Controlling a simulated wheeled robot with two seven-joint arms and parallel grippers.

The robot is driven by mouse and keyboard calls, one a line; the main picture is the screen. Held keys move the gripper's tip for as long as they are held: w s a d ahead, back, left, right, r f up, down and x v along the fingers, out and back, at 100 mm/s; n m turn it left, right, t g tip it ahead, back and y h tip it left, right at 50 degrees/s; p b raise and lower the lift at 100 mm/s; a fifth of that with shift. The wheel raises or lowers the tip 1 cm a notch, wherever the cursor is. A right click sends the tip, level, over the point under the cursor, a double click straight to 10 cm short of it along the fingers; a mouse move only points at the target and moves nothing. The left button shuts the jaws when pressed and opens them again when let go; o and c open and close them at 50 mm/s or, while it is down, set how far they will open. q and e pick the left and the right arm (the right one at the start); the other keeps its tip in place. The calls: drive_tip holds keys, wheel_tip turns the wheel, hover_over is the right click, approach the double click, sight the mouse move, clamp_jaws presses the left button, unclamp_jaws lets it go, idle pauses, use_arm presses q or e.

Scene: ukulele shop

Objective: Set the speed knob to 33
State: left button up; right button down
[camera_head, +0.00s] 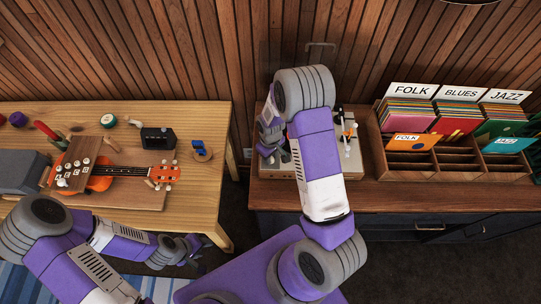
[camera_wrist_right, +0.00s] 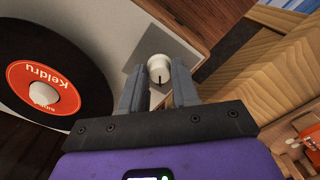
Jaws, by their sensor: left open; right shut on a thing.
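The white round speed knob (camera_wrist_right: 158,68) shows in the right wrist view on the pale deck of the turntable (camera_wrist_right: 193,30). A dark pointer line on the knob runs toward the bottom of the picture. No speed marks are readable. My right gripper (camera_wrist_right: 159,76) has its two fingers on either side of the knob, shut on it. In the head view my right arm covers much of the turntable (camera_head: 352,155) and hides the knob. My left gripper (camera_head: 190,247) is open and empty, low in front of the left bench.
A black record (camera_wrist_right: 72,55) with a red label lies on the turntable. A record rack (camera_head: 385,155) stands right of it. A ukulele (camera_head: 130,172) and small tools lie on the left wooden bench (camera_head: 208,124). A gap separates the bench from the dark cabinet (camera_head: 390,226).

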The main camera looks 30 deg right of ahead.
drive_tip(key=c, duration=0.8)
unclamp_jaws()
drive_tip(key=shift+c, duration=0.2)
wheel_tip(320, 180, up, 8)
drive_tip(key=shift+f, duration=0.15)
drive_tip(key=shift+f, duration=0.1)
